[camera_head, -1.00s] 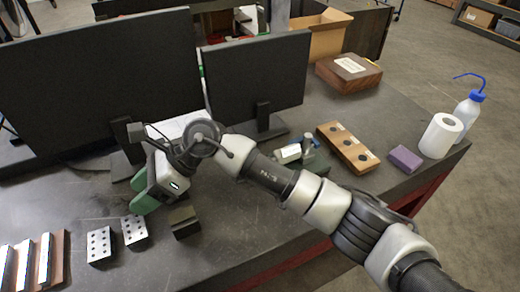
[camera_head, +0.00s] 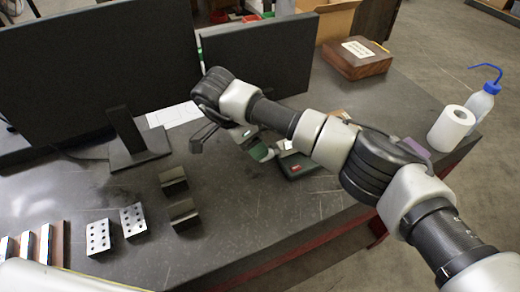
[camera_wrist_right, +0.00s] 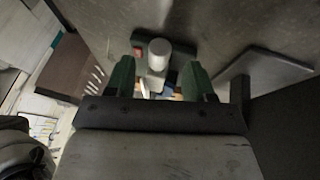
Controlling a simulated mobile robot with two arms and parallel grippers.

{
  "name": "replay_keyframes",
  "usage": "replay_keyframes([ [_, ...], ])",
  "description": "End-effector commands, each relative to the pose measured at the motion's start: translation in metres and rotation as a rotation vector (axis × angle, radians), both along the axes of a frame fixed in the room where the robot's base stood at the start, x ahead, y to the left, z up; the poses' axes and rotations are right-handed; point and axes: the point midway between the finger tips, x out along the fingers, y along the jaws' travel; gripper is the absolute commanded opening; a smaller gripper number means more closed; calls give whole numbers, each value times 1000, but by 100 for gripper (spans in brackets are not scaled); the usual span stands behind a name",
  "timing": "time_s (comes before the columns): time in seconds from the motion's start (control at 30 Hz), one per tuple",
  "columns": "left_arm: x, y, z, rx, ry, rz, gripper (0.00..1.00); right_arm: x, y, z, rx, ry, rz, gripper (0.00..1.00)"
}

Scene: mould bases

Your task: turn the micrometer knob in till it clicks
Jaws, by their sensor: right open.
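The micrometer stand (camera_head: 297,166) is a dark green base on the bench, partly hidden behind my right forearm in the head view. In the right wrist view the stand (camera_wrist_right: 182,47) lies just beyond the fingertips, with a pale cylindrical part (camera_wrist_right: 159,48), apparently of the micrometer, standing out between them. My right gripper (camera_wrist_right: 158,76) has green fingers, spread open on either side of this part; no contact is visible. In the head view my right gripper (camera_head: 261,151) is beside the stand, partly hidden by the arm. My left gripper is not in view.
Two monitors (camera_head: 100,75) stand behind. Two dark blocks (camera_head: 183,214) and two drilled blocks (camera_head: 133,219) lie at the left front. A wooden box (camera_head: 356,58), paper roll (camera_head: 450,128) and wash bottle (camera_head: 481,103) are at the right. The front middle of the bench is clear.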

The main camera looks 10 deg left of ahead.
Motion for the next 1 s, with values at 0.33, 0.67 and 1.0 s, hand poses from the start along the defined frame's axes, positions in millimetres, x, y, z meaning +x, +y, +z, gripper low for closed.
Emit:
replay_keyframes([
  [0.33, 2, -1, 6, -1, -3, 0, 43, 2, -14, -31, 2, 1, 0, 54],
  [0.67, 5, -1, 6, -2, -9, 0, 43, 2, -15, -32, 1, 0, 0, 43],
  [1.0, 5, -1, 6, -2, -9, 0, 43, 2, -15, -32, 2, -1, 0, 4],
])
